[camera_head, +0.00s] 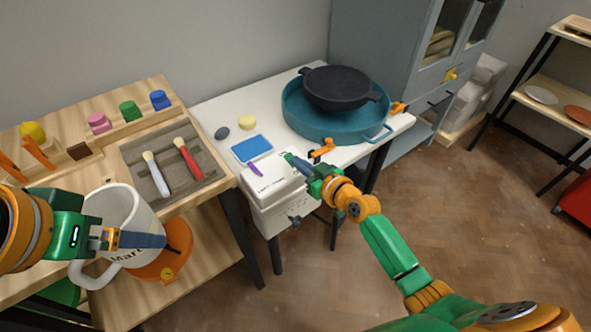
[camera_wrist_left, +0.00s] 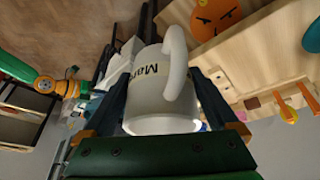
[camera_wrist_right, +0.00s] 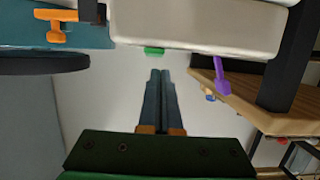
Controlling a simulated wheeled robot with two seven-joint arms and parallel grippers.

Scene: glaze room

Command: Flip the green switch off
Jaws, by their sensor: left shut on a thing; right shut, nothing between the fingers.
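The green switch (camera_wrist_right: 153,50) shows as a small green piece at the edge of a white box (camera_wrist_right: 200,28) in the right wrist view. A purple switch (camera_wrist_right: 221,78) juts from the same box. In the head view the box (camera_head: 268,182) stands at the white table's front edge, with its purple switch (camera_head: 254,169) on top. My right gripper (camera_wrist_right: 160,72) is shut and empty, its tips close to the green switch; I cannot tell whether they touch. My left gripper (camera_wrist_left: 165,95) is shut on a white mug (camera_wrist_left: 150,95) with lettering, also in the head view (camera_head: 115,213).
A teal pan (camera_head: 300,122) holding a dark pan (camera_head: 340,87) stands behind the box. A blue sponge-like block (camera_head: 252,148) lies beside it. An orange clamp-like piece (camera_head: 322,149) is close to my right gripper. A wooden bench (camera_head: 75,195) with brushes is at left.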

